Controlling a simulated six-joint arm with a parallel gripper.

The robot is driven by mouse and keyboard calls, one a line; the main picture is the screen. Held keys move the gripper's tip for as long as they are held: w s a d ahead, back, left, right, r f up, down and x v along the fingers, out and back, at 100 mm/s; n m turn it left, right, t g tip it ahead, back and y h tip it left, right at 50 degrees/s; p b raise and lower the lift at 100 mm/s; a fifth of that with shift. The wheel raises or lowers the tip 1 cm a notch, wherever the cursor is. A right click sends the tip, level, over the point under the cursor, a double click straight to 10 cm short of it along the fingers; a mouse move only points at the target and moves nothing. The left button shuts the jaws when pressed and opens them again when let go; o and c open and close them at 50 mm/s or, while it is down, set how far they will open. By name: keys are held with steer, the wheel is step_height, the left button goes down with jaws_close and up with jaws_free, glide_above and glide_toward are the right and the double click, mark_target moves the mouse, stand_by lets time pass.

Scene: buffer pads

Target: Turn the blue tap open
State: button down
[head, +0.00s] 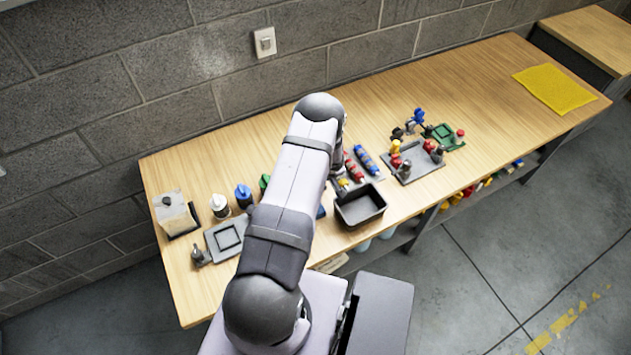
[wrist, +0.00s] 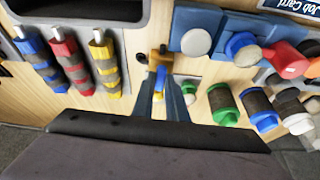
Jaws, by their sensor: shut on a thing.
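In the wrist view, a small tap with a brass-yellow body (wrist: 160,56) and a blue handle (wrist: 160,79) stands between my fingers. My gripper (wrist: 162,92) is shut on the blue handle, with one finger on each side. The handle points down the picture from the brass body. The fingers cover part of it, so its exact turn is hard to tell. In the head view, my arm hides the gripper and the tap.
Blue, red and yellow banded handles (wrist: 72,60) lie left of the tap in the wrist view, below a dark tray (wrist: 78,12). A blue plate (wrist: 195,18) is above right. A yellow mat (head: 554,89) lies far right.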

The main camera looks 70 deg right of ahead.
steer(key=shift+d+n, duration=0.15)
steer(key=shift+n, duration=0.25)
steer(key=c, duration=1.8)
jaws_free()
steer(key=shift+o, duration=0.2)
steer(key=b+v, duration=0.1)
steer(key=v, duration=0.6)
steer(key=shift+r, duration=0.15)
steer(key=shift+s, duration=0.1)
